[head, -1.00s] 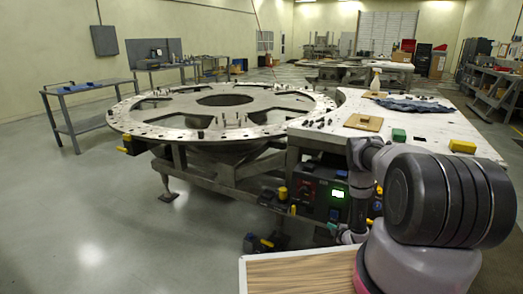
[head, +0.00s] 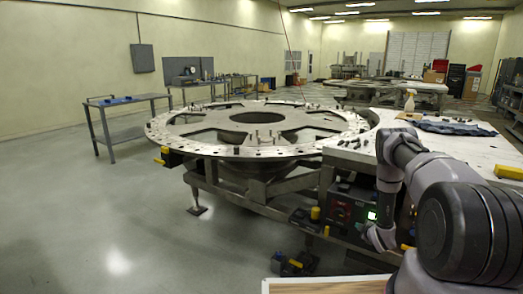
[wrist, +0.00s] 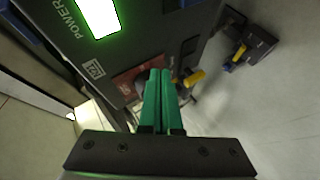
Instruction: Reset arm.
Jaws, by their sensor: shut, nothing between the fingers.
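My gripper (wrist: 159,75) shows in the wrist view with its two green fingers together and nothing between them. It points at the front of a dark control box (wrist: 135,50), close to a red patch and a yellow-handled part (wrist: 192,78). In the head view my arm fills the right side, folded in front of the workbench. My fingers cannot be made out there.
A large round turret plate (head: 190,143) stands on a metal frame left of my arm. The white workbench (head: 478,145) holds a blue cloth (head: 455,128) and a spray bottle (head: 409,103). A side table (head: 130,100) stands at left. The floor (head: 90,220) at left is clear.

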